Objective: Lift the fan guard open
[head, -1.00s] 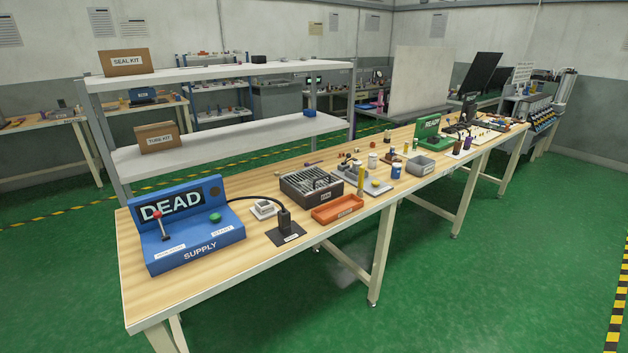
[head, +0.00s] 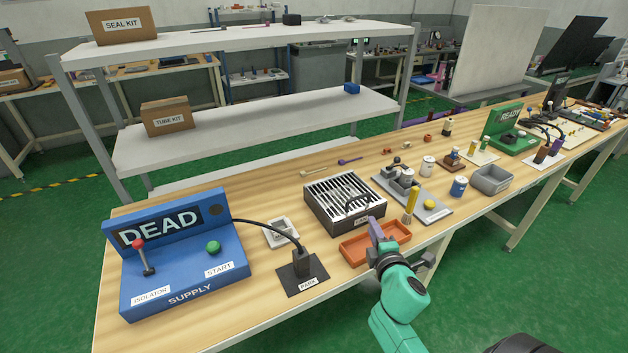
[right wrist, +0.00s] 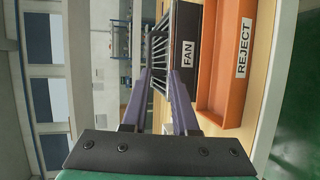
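The fan unit (head: 330,215) is a dark box on the bench with a slatted metal guard (head: 338,192) lying flat, shut, across its top. A dark curved handle (head: 358,204) shows near the guard's front right. My right gripper (head: 375,230) is over the orange tray, in front of the fan unit and apart from it. In the right wrist view its purple fingers (right wrist: 161,72) stand apart with nothing between them. The slatted guard (right wrist: 162,45) and the FAN label (right wrist: 187,52) lie beyond and beside the fingertips. My left gripper is out of view.
The orange REJECT tray (head: 350,257) lies under my right gripper. A plug stands on the black PARK plate (head: 303,283) to the left, cabled to the blue DEAD supply (head: 185,265). A grey plate with fittings (head: 436,212) and a yellow post (head: 410,205) stand close right.

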